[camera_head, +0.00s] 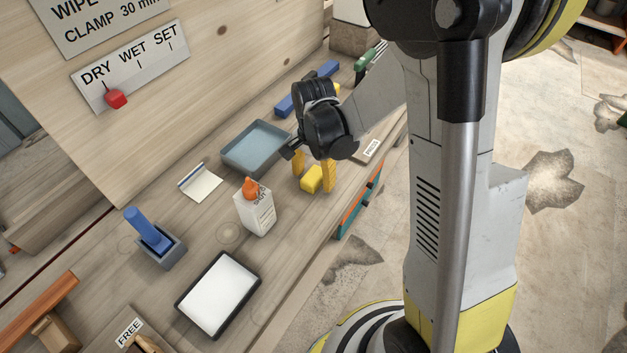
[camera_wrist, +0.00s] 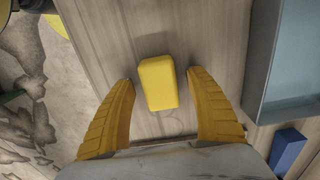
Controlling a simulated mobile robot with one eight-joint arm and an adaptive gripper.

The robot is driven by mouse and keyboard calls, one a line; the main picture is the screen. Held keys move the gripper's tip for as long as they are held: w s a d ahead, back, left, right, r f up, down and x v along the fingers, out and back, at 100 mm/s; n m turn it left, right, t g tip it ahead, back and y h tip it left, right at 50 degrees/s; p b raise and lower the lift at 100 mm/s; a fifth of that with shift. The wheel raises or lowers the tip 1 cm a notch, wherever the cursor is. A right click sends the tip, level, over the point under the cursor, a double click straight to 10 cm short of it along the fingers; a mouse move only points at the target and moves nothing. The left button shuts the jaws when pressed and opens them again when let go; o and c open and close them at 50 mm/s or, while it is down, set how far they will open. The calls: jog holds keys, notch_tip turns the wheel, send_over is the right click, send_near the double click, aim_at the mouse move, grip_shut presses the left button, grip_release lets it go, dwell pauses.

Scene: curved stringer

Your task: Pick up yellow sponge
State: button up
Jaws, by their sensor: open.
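The yellow sponge (camera_head: 312,179) lies on the wooden bench top, near the bench's front edge. My gripper (camera_head: 313,172) is above it with its yellow fingers pointing down. In the wrist view the sponge (camera_wrist: 158,83) shows whole, a rounded yellow block. My gripper's two fingers (camera_wrist: 158,88) are spread wide, one on each side of the sponge, with a gap on both sides. The gripper is open and holds nothing. I cannot tell how high the fingertips are above the bench.
A blue-grey tray (camera_head: 256,147) stands just left of my gripper; its wall (camera_wrist: 258,70) is at the wrist view's right. A white bottle with an orange cap (camera_head: 258,214), a black-rimmed white tray (camera_head: 217,294) and a blue-handled tool in a grey holder (camera_head: 150,238) stand nearer. The bench edge is close.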

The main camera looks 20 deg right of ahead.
aim_at(317, 177)
jog(key=c, duration=1.1)
jog(key=shift+o, duration=0.2)
jog(key=shift+r, duration=0.1)
jog(key=r+p, duration=0.2)
jog(key=r, duration=0.1)
jog(key=s+r, duration=0.1)
jog(key=r, duration=0.1)
jog(key=shift+d+p, duration=0.3)
jog(key=shift+p, duration=0.1)
jog(key=s+d+r+p, duration=0.3)
jog(key=s+d+r, duration=0.2)
jog(key=s, duration=0.4)
jog(key=shift+s+r, duration=0.15)
jog(key=shift+r, duration=0.3)
